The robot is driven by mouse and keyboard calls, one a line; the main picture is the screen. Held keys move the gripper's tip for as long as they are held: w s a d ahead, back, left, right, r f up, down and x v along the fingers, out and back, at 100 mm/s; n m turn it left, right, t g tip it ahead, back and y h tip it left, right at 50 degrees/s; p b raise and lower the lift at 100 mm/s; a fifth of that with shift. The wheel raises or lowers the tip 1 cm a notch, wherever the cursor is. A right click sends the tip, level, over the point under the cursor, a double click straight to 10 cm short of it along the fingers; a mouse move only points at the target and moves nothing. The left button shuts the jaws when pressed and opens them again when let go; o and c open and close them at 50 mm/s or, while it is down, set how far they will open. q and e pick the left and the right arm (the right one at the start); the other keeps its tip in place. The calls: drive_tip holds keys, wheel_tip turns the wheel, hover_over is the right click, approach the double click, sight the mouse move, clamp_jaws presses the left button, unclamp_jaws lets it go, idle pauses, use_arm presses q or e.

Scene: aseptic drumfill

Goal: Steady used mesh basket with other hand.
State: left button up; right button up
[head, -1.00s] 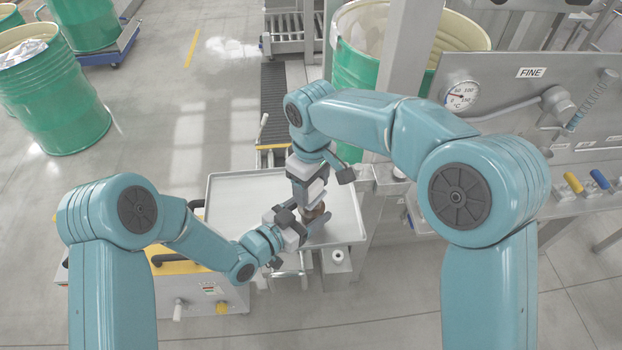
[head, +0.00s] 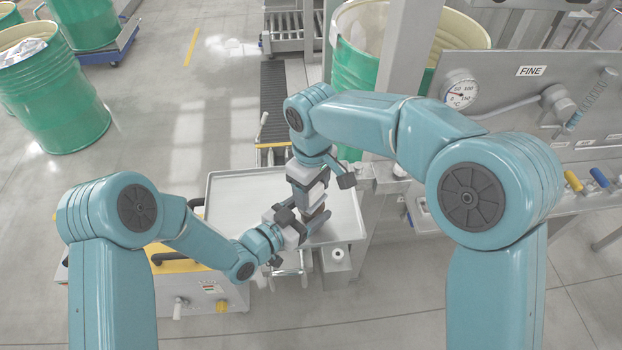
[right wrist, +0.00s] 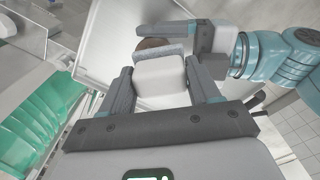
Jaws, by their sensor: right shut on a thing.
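The used mesh basket appears as a small brown piece (head: 320,214) over the tray, mostly covered by my grippers. In the right wrist view its rounded brown top (right wrist: 152,43) shows just beyond a pale block (right wrist: 160,82). My right gripper (head: 314,195) points down over the tray. Its two fingers (right wrist: 162,92) are shut on the pale block, which seems to be the basket's grip. My left gripper (head: 312,225) comes in from the left, low beside the brown piece. One left finger (right wrist: 155,29) lies across its far side; whether it touches is unclear.
The shallow metal tray (head: 235,190) lies under both grippers, its left part bare. A panel with a gauge (head: 460,88) and coloured handles stands at right. Green drums (head: 55,95) stand at left, and another drum (head: 357,75) stands behind my right arm.

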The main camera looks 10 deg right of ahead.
drive_tip(key=shift+s+r, duration=0.2)
drive_tip(key=shift+r, duration=3.85)
drive_tip(key=shift+f, duration=0.15)
